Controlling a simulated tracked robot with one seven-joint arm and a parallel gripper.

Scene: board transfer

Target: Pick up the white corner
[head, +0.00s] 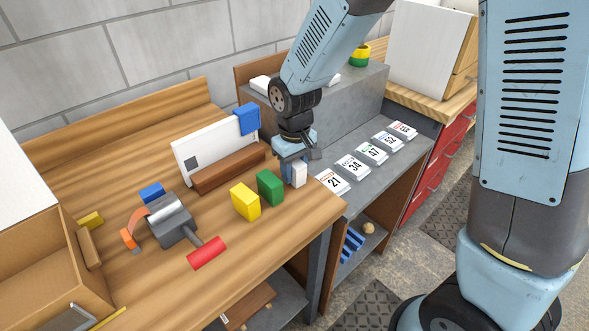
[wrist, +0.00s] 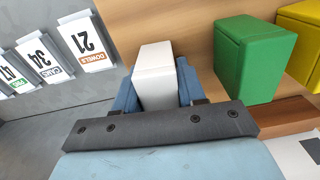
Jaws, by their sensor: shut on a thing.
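The white corner (head: 299,174) is a small white block at the right end of the wooden bench, beside the green block. My gripper (head: 292,172) is shut on it from above, with a blue finger on either side. In the wrist view the white corner (wrist: 155,75) sits between the two fingers of my gripper (wrist: 156,92). Its lower part is hidden by the gripper's dark bar. I cannot tell whether it touches the bench top.
A green block (head: 270,188) and a yellow block (head: 245,202) stand close to the left. A brown wooden bar (head: 228,169) and a white board (head: 205,142) are behind them. Number cards (head: 333,182) line the grey shelf to the right. A red-handled tool (head: 207,253) lies in front.

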